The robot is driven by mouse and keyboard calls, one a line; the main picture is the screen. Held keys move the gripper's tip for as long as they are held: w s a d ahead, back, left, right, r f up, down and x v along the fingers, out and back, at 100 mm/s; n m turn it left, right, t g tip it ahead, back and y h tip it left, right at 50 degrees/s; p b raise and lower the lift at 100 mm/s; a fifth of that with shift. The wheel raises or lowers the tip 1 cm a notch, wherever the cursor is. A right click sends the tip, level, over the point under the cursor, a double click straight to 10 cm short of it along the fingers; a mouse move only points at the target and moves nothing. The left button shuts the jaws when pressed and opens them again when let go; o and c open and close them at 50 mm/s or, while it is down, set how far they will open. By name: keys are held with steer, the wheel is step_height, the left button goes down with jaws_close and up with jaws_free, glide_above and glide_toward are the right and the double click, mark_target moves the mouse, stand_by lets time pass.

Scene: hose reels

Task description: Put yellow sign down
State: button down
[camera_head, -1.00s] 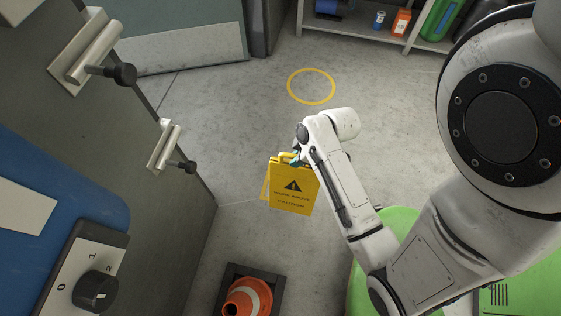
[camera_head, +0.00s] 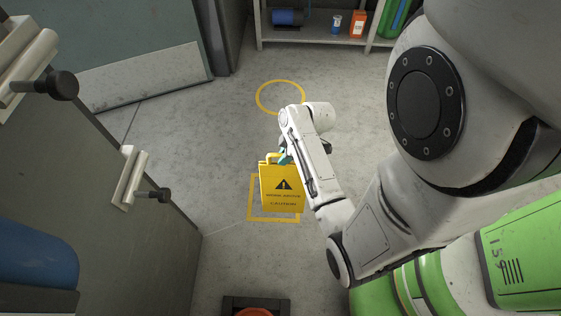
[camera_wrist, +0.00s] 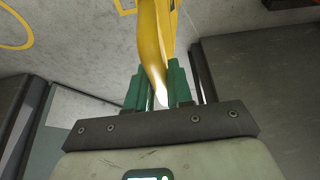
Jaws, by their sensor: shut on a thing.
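A yellow caution sign (camera_head: 283,187) with a black warning triangle hangs upright from its top handle. My gripper (camera_head: 285,156) is shut on this handle, at the end of my white arm. In the wrist view, the green fingers (camera_wrist: 160,88) close on both sides of the yellow sign (camera_wrist: 154,50). In the head view the sign overlaps a yellow square outline (camera_head: 250,205) marked on the floor. I cannot tell whether its lower edge touches the floor.
A yellow circle outline (camera_head: 258,98) lies on the floor farther back. An orange cone (camera_head: 254,312) on a dark base shows at the bottom edge. A grey cabinet with handles (camera_head: 95,190) stands at left. A shelf (camera_head: 310,38) is at the back.

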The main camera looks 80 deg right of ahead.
mark_target(284, 179)
steer(key=w+d+f+b, duration=0.1)
steer(key=d+f+b, duration=0.2)
steer(key=f, duration=0.5)
steer(key=shift+w+d, duration=0.3)
steer(key=shift+w, duration=0.05)
steer(key=shift+f, duration=0.1)
steer(key=c, duration=1)
jaws_free()
